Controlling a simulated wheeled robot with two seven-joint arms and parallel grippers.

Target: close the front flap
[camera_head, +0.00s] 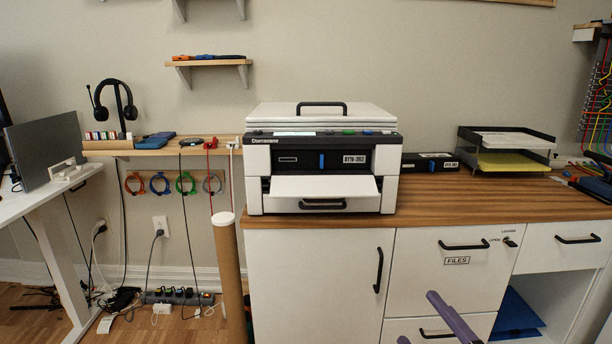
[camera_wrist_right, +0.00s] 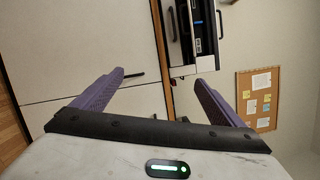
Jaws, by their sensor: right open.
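A white and black printer (camera_head: 390,155) stands on the wooden top of the cabinet. Its front flap (camera_head: 350,187), a white panel, is folded out and open. Its lower edge sits above a black tray handle (camera_head: 322,204). The dark recess behind the flap shows a blue latch. My right gripper (camera_head: 417,316) has purple fingers and is low in front of the cabinet drawers, right of and below the flap, touching nothing. In the right wrist view it is open and empty (camera_wrist_right: 158,76), with part of the printer (camera_wrist_right: 204,30) sideways at the top. My left gripper is not in view.
A paper tray (camera_head: 508,150) and a small black box (camera_head: 430,162) stand right of the printer. The wooden top (camera_head: 460,195) is clear in front of them. A cardboard tube (camera_head: 229,270) stands at the printer's left. Cabinet handles (camera_head: 378,270) stick out below.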

